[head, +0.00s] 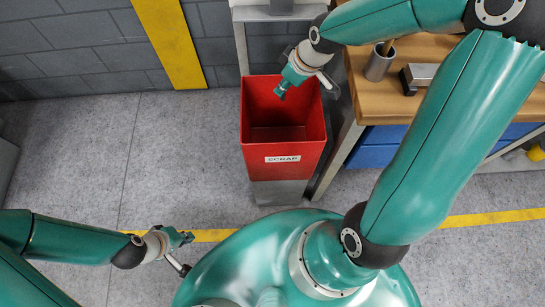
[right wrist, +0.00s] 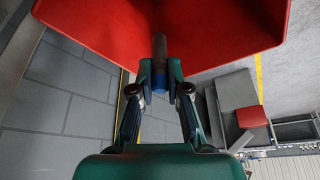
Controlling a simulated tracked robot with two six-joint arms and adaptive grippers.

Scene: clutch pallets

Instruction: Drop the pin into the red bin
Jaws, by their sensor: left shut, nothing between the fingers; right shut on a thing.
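The red bin (head: 256,167) with a white "SCRAP" label stands in the middle of the head view, and its inside looks empty. My right gripper (head: 281,90) is over the bin's opening, towards its back right part, pointing down. In the right wrist view my right gripper (right wrist: 160,84) is shut on the pin (right wrist: 159,50), a dark grey cylinder with a blue end. The pin juts out beyond the fingertips towards the red bin (right wrist: 85,25). In the head view the pin is too small to make out. My left gripper (head: 186,239) is shut and empty, low at left.
A wooden-topped workbench (head: 435,50) stands right of the bin, with a metal cup (head: 379,66) and a grey block (head: 418,77) on it. A grey brick wall (head: 70,50) is behind. The floor left of the bin is clear.

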